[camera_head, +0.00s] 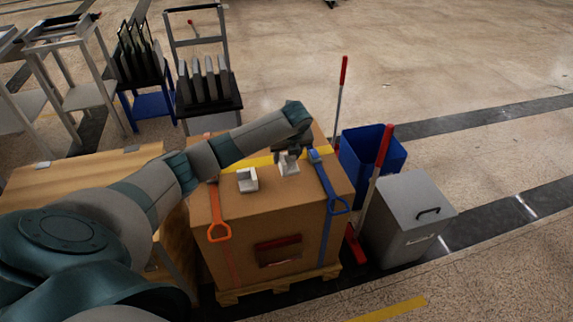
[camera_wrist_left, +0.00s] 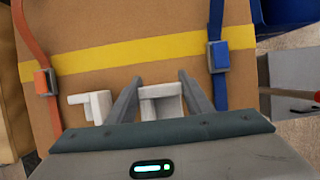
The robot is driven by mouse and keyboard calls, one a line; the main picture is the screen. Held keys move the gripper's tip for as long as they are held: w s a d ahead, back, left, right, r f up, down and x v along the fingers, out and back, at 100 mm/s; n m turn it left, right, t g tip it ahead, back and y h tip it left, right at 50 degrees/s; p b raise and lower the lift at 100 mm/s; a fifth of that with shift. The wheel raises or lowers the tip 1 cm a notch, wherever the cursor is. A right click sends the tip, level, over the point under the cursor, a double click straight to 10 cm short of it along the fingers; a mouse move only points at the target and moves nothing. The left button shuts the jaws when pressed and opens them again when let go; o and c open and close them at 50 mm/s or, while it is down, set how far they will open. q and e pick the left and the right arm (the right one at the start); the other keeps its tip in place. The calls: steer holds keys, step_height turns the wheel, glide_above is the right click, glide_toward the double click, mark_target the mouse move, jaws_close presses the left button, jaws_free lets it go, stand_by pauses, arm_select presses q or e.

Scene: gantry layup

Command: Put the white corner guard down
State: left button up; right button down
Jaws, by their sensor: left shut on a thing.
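My left gripper (camera_head: 287,156) is over the top of a big brown carton (camera_head: 215,200), near its middle right. It is shut on a white corner guard (camera_head: 289,169), which also shows between the two fingers in the left wrist view (camera_wrist_left: 161,103). The held guard is at or just above the carton top; I cannot tell whether it touches. A second white corner guard (camera_head: 247,180) sits on the carton top to the left, apart from the gripper; it shows left of the fingers in the wrist view (camera_wrist_left: 91,106). My right gripper is not in view.
An orange strap (camera_head: 219,232) and a blue strap (camera_head: 328,182) run over the carton, with yellow tape (camera_wrist_left: 130,55) across its top. The carton stands on a pallet (camera_head: 285,286). A blue bin (camera_head: 366,150), a grey lidded bin (camera_head: 408,215) and red-handled tools (camera_head: 376,175) stand at right.

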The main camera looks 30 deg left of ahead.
mark_target(288, 160)
arm_select(q)
steer(key=shift+f, duration=0.35)
step_height(288, 160, down, 3)
steer(key=shift+f, duration=0.15)
steer(key=o, duration=1)
steer(key=shift+f, duration=0.1)
steer(key=shift+s+d+r, duration=0.1)
steer(key=shift+d+r, duration=0.05)
steer(key=shift+r, duration=0.4)
steer(key=v, duration=1)
steer(key=shift+s+d+r, duration=0.15)
steer(key=shift+s+r, duration=0.05)
steer(key=shift+r, duration=0.25)
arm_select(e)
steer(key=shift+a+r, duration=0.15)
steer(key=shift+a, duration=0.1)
